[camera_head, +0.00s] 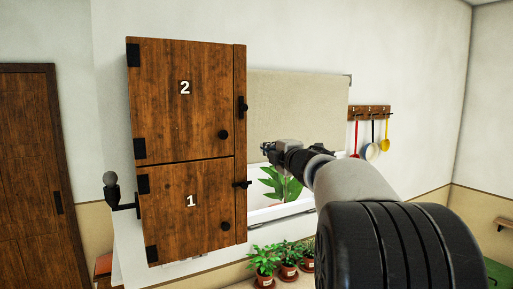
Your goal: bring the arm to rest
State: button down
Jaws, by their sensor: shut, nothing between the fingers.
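My gripper (268,149) is at the middle of the head view, at the end of my arm, which reaches in from the lower right. Its fingers are shut with nothing held. It points left toward the wooden cabinet and appears in front of the beige panel. The cabinet has two doors, an upper door marked 2 (182,100) and a lower door marked 1 (188,210). Both look shut. Whether the fingertips are close to the cabinet in depth is hard to tell.
A beige panel (295,105) hangs behind my arm. A wooden rack (369,112) holds hanging utensils at the right. Potted plants (265,260) stand below, and a leafy plant (280,186) is behind the gripper. A brown door (38,170) is far left. The upper right wall is bare.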

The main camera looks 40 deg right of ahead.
jog(key=s+a+f+m+g+h+b, duration=0.1)
jog(key=s+a+f+m+g+b, duration=0.1)
jog(key=s+a+f+m+b, duration=0.45)
jog(key=s+a+f+m+g+b, duration=0.2)
jog(key=s+a+f+m+b, duration=0.15)
jog(key=a+f, duration=0.6)
jog(key=s+a+f+m+g+y+b, duration=0.1)
jog(key=s+a+f+g+y+b, duration=0.1)
jog(key=s+a+f, duration=0.4)
jog(key=s+a+f+m+g+y+b, duration=0.1)
jog(key=s+a+f+m+g+b, duration=0.1)
jog(key=s+a+f, duration=0.5)
jog(key=s+a+f+m+g+y+b, duration=0.2)
jog(key=s+a+f, duration=0.5)
jog(key=s+f, duration=0.8)
notch_tip(320, 180, down, 2)
jog(key=g+b, duration=0.1)
jog(key=g, duration=0.1)
jog(key=shift+g+y, duration=0.3)
jog(key=shift+g, duration=0.1)
jog(key=c, duration=2.3)
grip_release()
